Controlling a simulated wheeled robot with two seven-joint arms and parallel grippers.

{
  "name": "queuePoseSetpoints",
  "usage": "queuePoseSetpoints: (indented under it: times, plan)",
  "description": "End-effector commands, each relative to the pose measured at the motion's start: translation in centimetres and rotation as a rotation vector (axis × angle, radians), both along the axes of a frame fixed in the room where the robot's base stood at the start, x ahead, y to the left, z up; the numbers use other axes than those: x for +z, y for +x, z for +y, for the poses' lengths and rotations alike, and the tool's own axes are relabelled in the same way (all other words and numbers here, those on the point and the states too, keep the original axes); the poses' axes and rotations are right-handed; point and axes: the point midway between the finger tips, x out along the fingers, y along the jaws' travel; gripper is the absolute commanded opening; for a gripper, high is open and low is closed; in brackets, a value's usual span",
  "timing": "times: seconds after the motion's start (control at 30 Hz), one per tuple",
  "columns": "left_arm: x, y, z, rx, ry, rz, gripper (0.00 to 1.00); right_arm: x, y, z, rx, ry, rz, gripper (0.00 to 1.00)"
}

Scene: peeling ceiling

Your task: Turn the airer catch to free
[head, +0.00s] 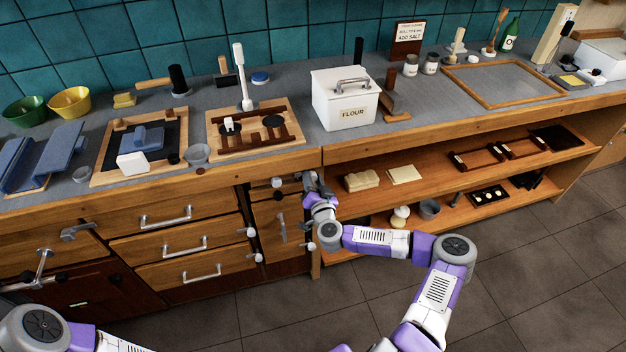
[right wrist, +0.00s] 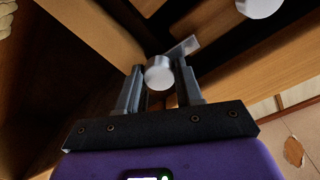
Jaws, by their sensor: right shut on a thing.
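My right gripper (head: 307,181) is at the front of the wooden counter, by the post between the narrow cupboard and the open shelves. In the right wrist view my right gripper (right wrist: 157,80) has its two fingers closed on the sides of a round silver knob with a flat grey lever, which looks like the airer catch (right wrist: 184,47). The lever points up and to the right there. In the head view the gripper hides most of this catch. No label or marking shows its setting. My left arm enters at the lower left; its gripper is not in view.
The narrow cupboard door (head: 275,222) with several pale knobs is left of my right gripper. Drawers (head: 170,240) with bar handles are further left. Open shelves (head: 450,183) hold several items to the right. A white flour box (head: 345,98) stands on the counter above.

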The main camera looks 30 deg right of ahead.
Motion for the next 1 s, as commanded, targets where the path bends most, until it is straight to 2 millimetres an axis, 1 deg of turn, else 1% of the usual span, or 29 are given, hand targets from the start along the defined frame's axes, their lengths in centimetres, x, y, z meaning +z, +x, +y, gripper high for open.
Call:
queuePoseSetpoints:
  times: [0.2, 0.4, 1.0]
  plan:
    - [1.1, 0.0, 0.0, 0.0, 0.0, 0.0, 0.43, 0.2, 0.0, 0.0, 0.0, 0.144, -0.034, 0.05]
    - [1.5, 0.0, 0.0, 0.0, 0.0, 0.0, 0.43, 0.1, 0.0, -0.1, -0.001, 0.326, -0.078, 0.05]
    - [1.7, 0.0, 0.0, 0.0, 0.0, 0.0, 0.43, 0.0, -0.1, -0.1, 0.0, 0.884, -0.211, 0.05]
